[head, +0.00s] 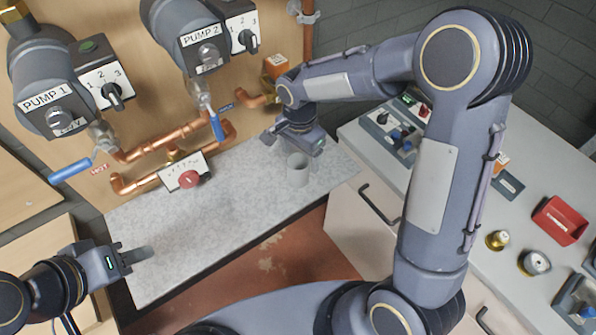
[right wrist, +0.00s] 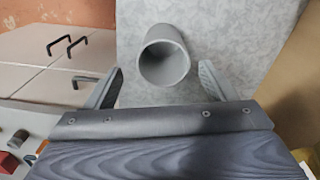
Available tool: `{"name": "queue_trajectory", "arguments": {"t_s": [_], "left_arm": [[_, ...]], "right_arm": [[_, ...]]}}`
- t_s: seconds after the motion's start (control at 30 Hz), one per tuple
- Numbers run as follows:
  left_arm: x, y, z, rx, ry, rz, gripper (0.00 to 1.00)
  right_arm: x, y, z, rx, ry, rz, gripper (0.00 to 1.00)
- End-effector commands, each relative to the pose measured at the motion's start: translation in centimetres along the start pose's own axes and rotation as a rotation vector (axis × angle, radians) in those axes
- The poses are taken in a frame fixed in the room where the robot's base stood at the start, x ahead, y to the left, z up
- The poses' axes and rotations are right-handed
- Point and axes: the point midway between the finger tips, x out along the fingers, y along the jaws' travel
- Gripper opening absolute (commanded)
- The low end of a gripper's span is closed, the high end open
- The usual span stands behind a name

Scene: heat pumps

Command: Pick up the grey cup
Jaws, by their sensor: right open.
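The grey cup (head: 298,170) stands upright on the light grey marbled counter, towards its right end. In the right wrist view the cup (right wrist: 164,58) shows its open rim and lies ahead of my gripper, a little above the line between the fingertips. My right gripper (right wrist: 155,85) is open, with one finger on each side of the cup's near end and gaps on both sides.
The marbled counter (head: 215,225) is bare between the grippers. Copper pipes, a red valve knob (head: 188,179) and a blue lever (head: 217,125) line the back wall. To the right, a white cabinet (head: 350,225) carries a red box (head: 560,220) and brass fittings (head: 497,239).

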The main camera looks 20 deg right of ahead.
Motion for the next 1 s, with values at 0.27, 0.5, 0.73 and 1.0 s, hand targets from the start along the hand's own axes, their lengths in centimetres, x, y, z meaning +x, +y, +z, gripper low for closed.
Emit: {"name": "queue_trajectory", "arguments": {"t_s": [0.27,0.5,0.73,1.0], "left_arm": [[-1.2,0.6,-0.6,0.000,0.000,0.000,0.36],[-1.4,0.6,-0.7,0.000,0.000,0.000,0.36],[-1.3,0.6,-0.7,0.000,0.000,0.000,0.36],[-1.3,0.6,-0.7,0.000,0.000,0.000,0.36]], "right_arm": [[3.6,-0.3,0.5,-0.002,-0.005,0.006,0.77],[5.9,-0.4,0.4,-0.001,-0.003,-0.001,0.77],[5.9,-0.4,0.4,-0.001,-0.002,-0.002,0.73],[5.9,-0.4,0.4,-0.001,-0.002,-0.002,0.38]]}}
